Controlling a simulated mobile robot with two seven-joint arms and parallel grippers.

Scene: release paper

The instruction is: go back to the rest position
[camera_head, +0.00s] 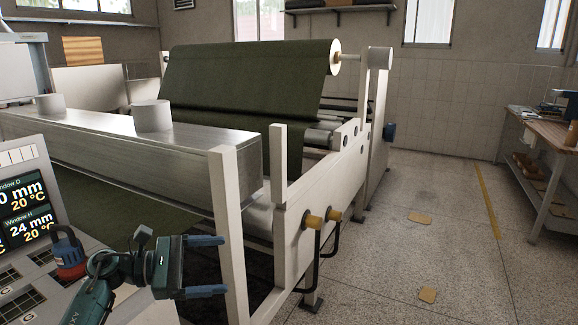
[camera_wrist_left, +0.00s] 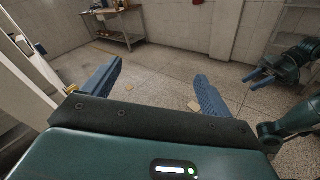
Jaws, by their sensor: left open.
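My left gripper (camera_head: 220,265) shows at the lower middle of the head view, beside the near post of the machine and in front of the control panel. Its two blue fingers are apart with nothing between them. The left wrist view shows the same open, empty fingers (camera_wrist_left: 160,72) with floor beyond them. My right gripper (camera_wrist_left: 262,78) shows at the right edge of the left wrist view, small, with blue fingers over the floor. Whether it is open or shut is unclear. It does not show in the head view.
The machine (camera_head: 335,205) with a dark green roll (camera_head: 245,85) fills the middle. A control panel (camera_head: 30,235) with a screen and a red-and-blue knob (camera_head: 68,255) stands at left. Yellow-capped handles (camera_head: 314,221) stick out from the machine. A workbench (camera_head: 545,130) stands at right. The floor between is mostly clear.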

